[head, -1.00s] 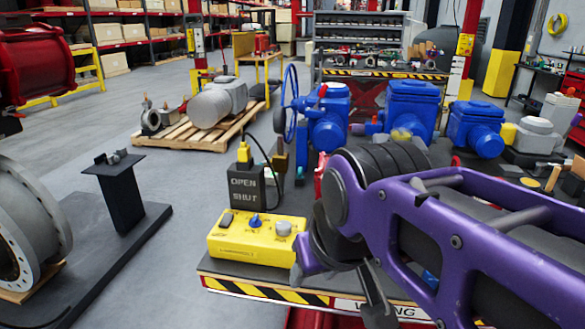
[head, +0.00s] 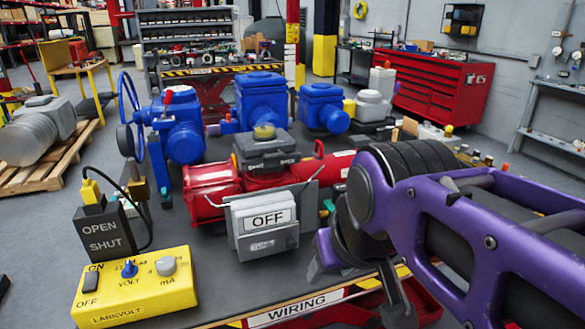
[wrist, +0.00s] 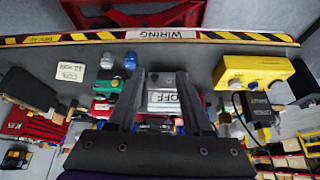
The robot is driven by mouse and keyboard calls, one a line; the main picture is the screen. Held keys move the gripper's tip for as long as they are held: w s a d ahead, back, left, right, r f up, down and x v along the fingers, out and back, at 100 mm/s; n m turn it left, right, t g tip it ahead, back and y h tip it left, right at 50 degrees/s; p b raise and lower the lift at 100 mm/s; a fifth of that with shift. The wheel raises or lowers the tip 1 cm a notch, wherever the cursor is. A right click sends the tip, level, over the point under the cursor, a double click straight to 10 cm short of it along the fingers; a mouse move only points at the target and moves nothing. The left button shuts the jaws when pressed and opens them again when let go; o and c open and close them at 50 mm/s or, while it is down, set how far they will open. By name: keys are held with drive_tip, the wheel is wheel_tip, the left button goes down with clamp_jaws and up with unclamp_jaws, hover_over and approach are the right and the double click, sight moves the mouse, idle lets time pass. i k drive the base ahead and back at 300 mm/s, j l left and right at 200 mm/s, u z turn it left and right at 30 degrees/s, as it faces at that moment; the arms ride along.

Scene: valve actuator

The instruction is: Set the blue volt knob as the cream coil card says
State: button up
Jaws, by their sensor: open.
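The blue volt knob (head: 129,269) sits on top of the yellow LARKVOLT box (head: 140,298) at the lower left of the head view, between a rocker switch and a grey mA knob. The yellow box also shows at the right in the wrist view (wrist: 252,72). The cream coil card (wrist: 71,71) lies on the bench at the left of the wrist view; its word COIL can be made out, but the rest is too small to read surely. My gripper (head: 356,278) is open and empty, right of the box and apart from it; its two fingers show in the wrist view (wrist: 160,80).
A grey OFF indicator (head: 265,222) on the red actuator (head: 205,188) stands between box and gripper. A dark OPEN/SHUT block (head: 103,236) with a cable stands behind the box. Blue actuators (head: 260,100) line the back. A striped WIRING edge (head: 297,308) marks the bench front.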

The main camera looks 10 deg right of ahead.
sight(130, 269)
drive_tip(key=z, duration=1.05)
drive_tip(key=u, duration=2.3)
drive_tip(key=k+j+z, duration=0.1)
drive_tip(key=j, duration=0.35)
drive_tip(key=k+j+z, duration=0.15)
drive_tip(key=j, duration=0.3)
drive_tip(key=i+l+u, duration=0.1)
drive_tip(key=l, duration=0.35)
drive_tip(key=i+l+u, duration=0.15)
drive_tip(key=l, duration=0.35)
